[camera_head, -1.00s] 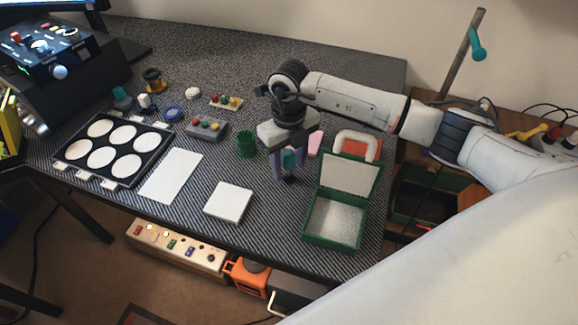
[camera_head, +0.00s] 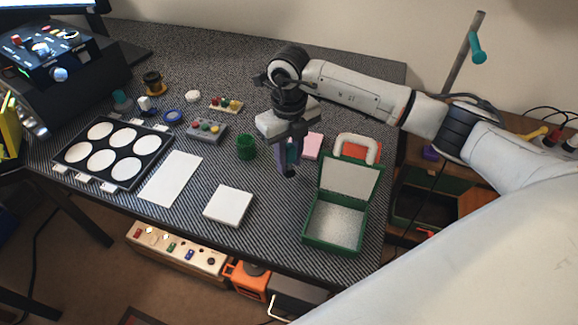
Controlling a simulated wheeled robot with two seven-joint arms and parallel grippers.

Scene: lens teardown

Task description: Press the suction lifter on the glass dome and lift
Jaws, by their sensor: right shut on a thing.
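My right gripper (camera_head: 291,162) is above the right-middle of the dark woven desk mat, fingers pointing down. It is shut on a small teal and dark thing that looks like the suction lifter (camera_head: 290,171). The fingers hide most of it, and whether its lower end touches anything is not clear. I cannot make out the glass dome for certain. A pink pad (camera_head: 313,146) lies just behind and to the right of the gripper. My left gripper is not in view.
An open green case (camera_head: 308,236) stands at right front. A white square block (camera_head: 228,205), a white sheet (camera_head: 170,178) and a black tray with white discs (camera_head: 70,157) lie left. A green cup (camera_head: 246,147) stands close left of the gripper.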

